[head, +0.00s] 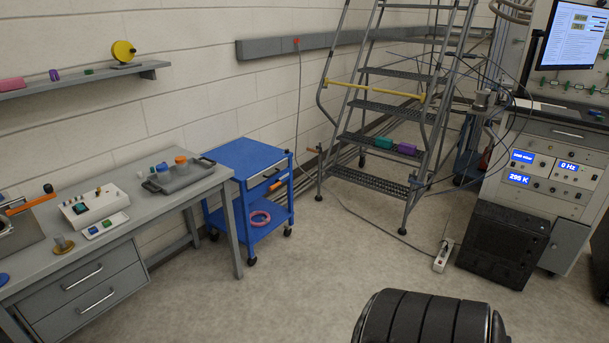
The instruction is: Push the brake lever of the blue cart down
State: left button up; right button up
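The blue cart (236,156) stands on the floor just right of the grey workbench, against the wall. It has a flat top, a lower shelf and dark casters. A small orange-and-black piece (277,184) sticks out at its right side below the top; it may be the brake lever, but it is too small to tell, and so is whether it is up or down. A pink ring-shaped coil (260,218) lies on the lower shelf. Neither of my grippers is in the head view.
The workbench (208,185) borders the cart on the left. A stepladder (390,108) with a yellow bar stands to its right. A cable runs over the floor to a power strip (443,256) near a black box (503,243). The floor before the cart is clear.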

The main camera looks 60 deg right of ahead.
aim_at(278, 181)
jog(key=l+z, duration=0.1)
jog(key=z, duration=1.65)
jog(key=i+l, duration=0.2)
jog(key=i, duration=0.3)
jog(key=i+l, duration=0.25)
jog(key=i, duration=0.3)
jog(key=i+l, duration=0.2)
jog(key=i, duration=0.3)
jog(key=i+l, duration=0.2)
jog(key=i, duration=0.3)
jog(key=i+l+z, duration=0.1)
jog(key=i+l, duration=0.15)
jog(key=i, duration=0.3)
jog(key=i+l, duration=0.15)
jog(key=i, duration=0.35)
jog(key=i+l, duration=0.2)
jog(key=i, duration=0.3)
